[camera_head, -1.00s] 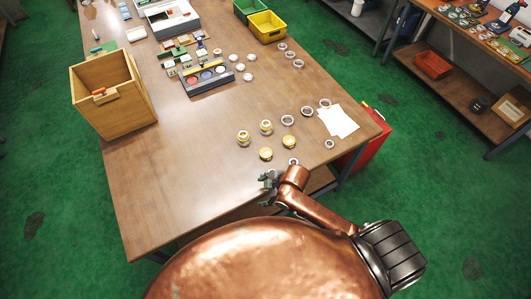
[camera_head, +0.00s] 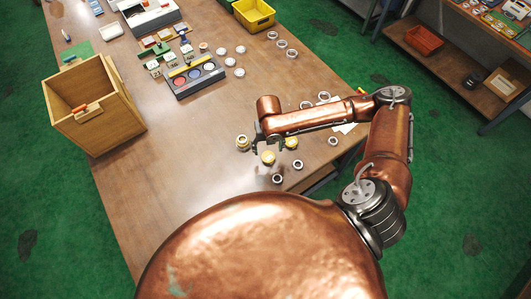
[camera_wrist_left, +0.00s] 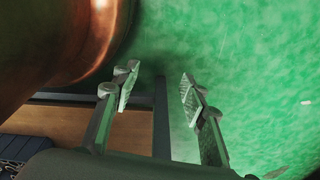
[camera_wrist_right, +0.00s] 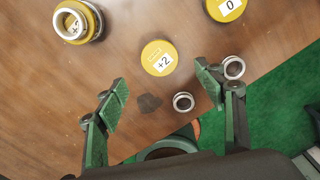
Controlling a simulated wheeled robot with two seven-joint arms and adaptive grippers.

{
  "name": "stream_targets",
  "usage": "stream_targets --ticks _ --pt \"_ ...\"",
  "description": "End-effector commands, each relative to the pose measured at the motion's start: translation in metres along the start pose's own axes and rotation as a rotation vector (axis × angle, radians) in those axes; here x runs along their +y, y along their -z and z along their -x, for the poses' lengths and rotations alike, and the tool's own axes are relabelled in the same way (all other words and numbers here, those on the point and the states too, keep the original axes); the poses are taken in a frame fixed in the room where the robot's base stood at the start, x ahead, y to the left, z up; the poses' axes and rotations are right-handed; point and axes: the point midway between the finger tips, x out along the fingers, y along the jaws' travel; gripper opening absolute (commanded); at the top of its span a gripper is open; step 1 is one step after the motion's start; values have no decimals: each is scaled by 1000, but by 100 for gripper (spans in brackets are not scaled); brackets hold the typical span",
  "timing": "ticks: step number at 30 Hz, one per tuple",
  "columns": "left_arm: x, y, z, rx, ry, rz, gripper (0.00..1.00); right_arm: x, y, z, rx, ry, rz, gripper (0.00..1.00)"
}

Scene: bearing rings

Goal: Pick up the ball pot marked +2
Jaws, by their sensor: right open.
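The ball pot marked +2 (camera_wrist_right: 159,58) has a round yellow lid with a white label. It stands on the table, ahead of and between the fingers of my right gripper (camera_wrist_right: 166,97), not touching them. In the head view the +2 pot (camera_head: 268,158) shows just below my right gripper (camera_head: 268,146), which is open and empty. A yellow pot marked 0 (camera_wrist_right: 230,7) stands to its right. A yellow pot with a metal ring on it (camera_wrist_right: 72,24) stands to its left, its label partly covered. My left gripper (camera_wrist_left: 157,88) is open and empty over green floor.
Two loose bearing rings, a lower one (camera_wrist_right: 183,102) and one by the right finger (camera_wrist_right: 233,67), lie near the table edge. A wooden box (camera_head: 120,119) and a grey tray with coloured discs (camera_head: 195,77) stand farther left. The table's left front is clear.

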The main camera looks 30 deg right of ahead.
Motion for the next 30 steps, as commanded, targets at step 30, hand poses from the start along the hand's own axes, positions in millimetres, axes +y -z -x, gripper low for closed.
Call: stream_targets --ticks 30 --pt "0 -11 0 -13 1 2 40 -1 1 -74 1 0 2 53"
